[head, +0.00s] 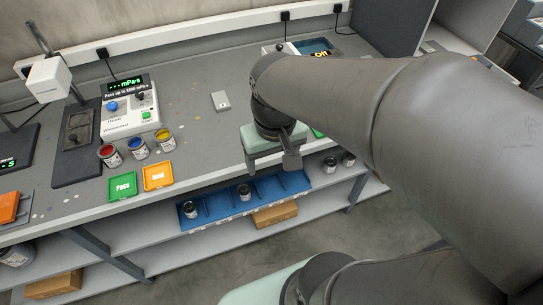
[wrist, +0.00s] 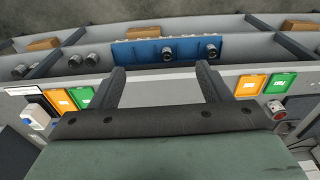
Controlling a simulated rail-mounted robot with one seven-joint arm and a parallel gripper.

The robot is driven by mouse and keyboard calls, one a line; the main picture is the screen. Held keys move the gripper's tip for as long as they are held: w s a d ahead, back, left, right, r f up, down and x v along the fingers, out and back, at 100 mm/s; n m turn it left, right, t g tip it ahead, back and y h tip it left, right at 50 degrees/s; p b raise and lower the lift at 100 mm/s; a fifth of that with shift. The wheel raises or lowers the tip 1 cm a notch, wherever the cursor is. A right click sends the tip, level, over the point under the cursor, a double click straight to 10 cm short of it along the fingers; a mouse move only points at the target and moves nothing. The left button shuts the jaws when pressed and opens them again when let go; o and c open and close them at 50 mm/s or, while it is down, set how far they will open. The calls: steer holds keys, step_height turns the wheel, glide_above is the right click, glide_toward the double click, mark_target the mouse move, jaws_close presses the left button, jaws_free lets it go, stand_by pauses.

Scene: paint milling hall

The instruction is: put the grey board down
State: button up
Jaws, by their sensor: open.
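A small light grey board (head: 221,101) lies flat on the bench top in the head view, left of my gripper and apart from it. It has a small darker mark on its face. My gripper (head: 271,164) is over the front edge of the bench. In the wrist view my gripper (wrist: 160,70) has its two dark fingers wide apart, with nothing between them. I cannot make out the grey board in the wrist view.
On the bench (head: 190,138) stand a viscosity meter (head: 128,118), three paint cans (head: 138,149), a green Pass tray (head: 121,188) and an orange tray (head: 158,176). A blue rack (head: 215,207) with cans sits on the shelf below. Bench space around the board is clear.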

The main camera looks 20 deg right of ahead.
steer(key=shift+o, duration=0.4)
steer(key=s+f, duration=0.1)
steer(key=s, duration=0.1)
steer(key=s+f, duration=0.1)
steer(key=s, duration=0.1)
steer(key=shift+f, duration=0.2)
steer(key=t+b, duration=0.3)
steer(key=b, duration=0.2)
glide_above(222, 102)
steer(key=s, duration=0.3)
steer(key=f, duration=0.9)
steer(key=a+f, duration=0.1)
steer(key=f, duration=0.4)
steer(key=shift+f, duration=0.2)
steer(key=shift+d+p+x, duration=0.2)
steer(key=shift+p+x, duration=0.4)
steer(key=shift+x, duration=0.75)
steer(key=shift+d+p+x, duration=0.2)
steer(key=shift+p+x, duration=0.35)
steer(key=shift+x, duration=0.8)
steer(key=shift+w, duration=0.15)
steer(key=c, duration=1.1)
steer(key=shift+c, duration=0.2)
